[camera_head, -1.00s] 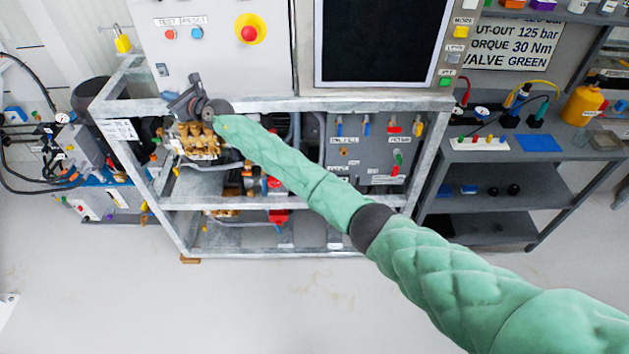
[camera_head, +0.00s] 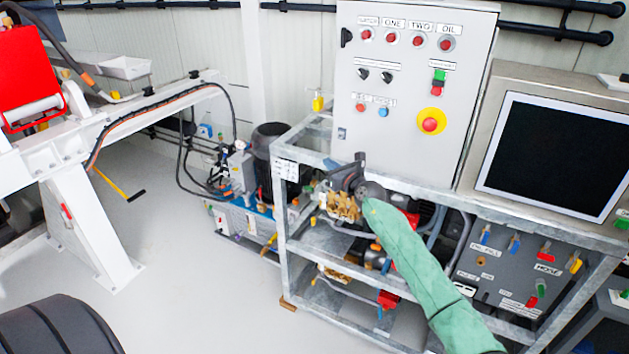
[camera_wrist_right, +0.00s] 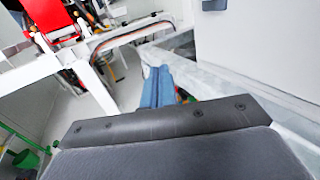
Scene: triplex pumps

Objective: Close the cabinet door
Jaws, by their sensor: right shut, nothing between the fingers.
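The grey control cabinet (camera_head: 400,75) stands on the metal frame in the head view. Its front door carries labelled lamps, switches and a yellow-ringed red button (camera_head: 430,124). The door looks flush or almost flush with the cabinet body; I cannot tell whether a small gap is left. My right gripper (camera_head: 340,174) is below the cabinet's lower left corner, in front of the frame's top rail, and appears apart from the door. It is shut and empty. Its fingers (camera_wrist_right: 157,87) also show in the right wrist view, with a grey cabinet corner at the upper right. My left gripper is out of view.
The galvanized frame (camera_head: 300,250) holds brass pumps and a valve panel (camera_head: 508,268) under the cabinet. A dark screen (camera_head: 550,155) stands to the right. A white beam structure (camera_head: 85,215) is at the left. The floor (camera_head: 190,300) between them is clear.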

